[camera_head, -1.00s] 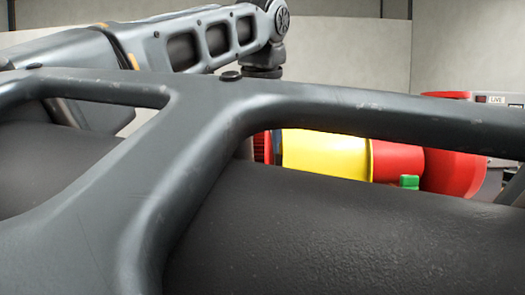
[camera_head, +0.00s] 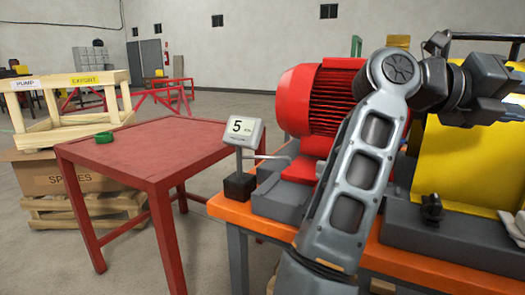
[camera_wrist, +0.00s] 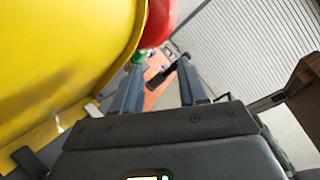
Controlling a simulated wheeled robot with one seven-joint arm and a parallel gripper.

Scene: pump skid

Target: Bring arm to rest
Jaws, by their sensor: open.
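My arm rises bent from the bottom right of the head view, in front of the pump skid (camera_head: 262,222). Its wrist end reaches right, over the yellow guard (camera_head: 470,165), and runs to the picture's edge; no fingertips can be made out there. In the wrist view my gripper (camera_wrist: 160,66) has its two fingers apart, with nothing seen held between them. The yellow guard fills the left of the wrist view (camera_wrist: 60,50), close beside the fingers. A red rounded part (camera_wrist: 160,22) and a small green part (camera_wrist: 138,56) show beyond the fingertips.
A red motor (camera_head: 330,100) and a display reading 5 (camera_head: 243,131) are on the skid. A red table (camera_head: 150,155) with a green ring (camera_head: 104,137) stands left. Behind it are a wooden crate (camera_head: 70,132) and a carton (camera_head: 50,178). Floor shows between table and skid.

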